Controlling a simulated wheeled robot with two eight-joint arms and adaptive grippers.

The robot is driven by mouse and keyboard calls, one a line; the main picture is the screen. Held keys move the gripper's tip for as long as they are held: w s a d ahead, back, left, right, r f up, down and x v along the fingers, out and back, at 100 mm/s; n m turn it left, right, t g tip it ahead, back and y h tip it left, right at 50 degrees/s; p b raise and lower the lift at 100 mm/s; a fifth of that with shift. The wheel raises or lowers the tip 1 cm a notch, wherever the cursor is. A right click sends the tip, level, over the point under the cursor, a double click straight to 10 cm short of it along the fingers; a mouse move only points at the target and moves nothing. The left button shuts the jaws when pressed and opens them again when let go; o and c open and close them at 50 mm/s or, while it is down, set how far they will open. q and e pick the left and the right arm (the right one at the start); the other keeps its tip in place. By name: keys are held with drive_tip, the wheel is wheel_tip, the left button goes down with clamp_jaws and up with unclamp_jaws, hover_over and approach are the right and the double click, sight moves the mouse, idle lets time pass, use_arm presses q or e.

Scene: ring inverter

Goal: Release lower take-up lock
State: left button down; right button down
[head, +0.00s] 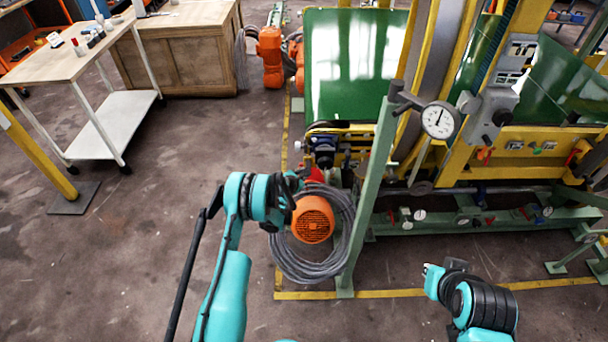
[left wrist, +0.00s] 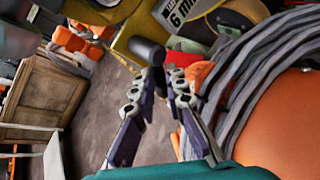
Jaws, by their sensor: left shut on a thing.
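My left gripper (head: 300,180) reaches the lower left end of the machine, just above and behind the orange motor (head: 312,220). In the left wrist view, its two fingers (left wrist: 160,78) are closed on a black rounded handle (left wrist: 148,50), which sits at their tips in front of a yellow part. In the head view, the arm and motor hide this handle. I cannot tell from the frames whether the lock is engaged. My right arm (head: 485,305) is low at the right, away from the machine, and no right fingers show.
A coil of grey cable (head: 342,262) hangs around the motor, close to my left gripper. A green post (head: 368,200) with a dial gauge (head: 438,120) stands right of it. A wooden cabinet (head: 183,60) and white trolley (head: 112,125) stand at the left. The floor between is clear.

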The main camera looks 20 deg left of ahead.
use_arm(q)
drive_tip(key=shift+s+a+r+m+g+y, duration=0.1)
drive_tip(key=shift+r+m+g+y, duration=0.25)
drive_tip(key=shift+m+y, duration=0.35)
drive_tip(key=shift+w+a+r+m+g+y, duration=0.1)
drive_tip(key=shift+a+r+m+g+y, duration=0.15)
drive_tip(key=shift+m+y, duration=0.5)
drive_tip(key=shift+s+r+m+g+y, duration=0.1)
drive_tip(key=shift+r+m+g+y, duration=0.15)
drive_tip(key=shift+m+g+y, duration=0.45)
drive_tip(key=shift+t+y, duration=0.25)
drive_tip(key=shift+t, duration=0.05)
drive_tip(key=c, duration=1.6)
unclamp_jaws()
drive_tip(key=shift+o, duration=0.2)
drive_tip(key=shift+r, duration=0.1)
drive_tip(key=v, duration=1.2)
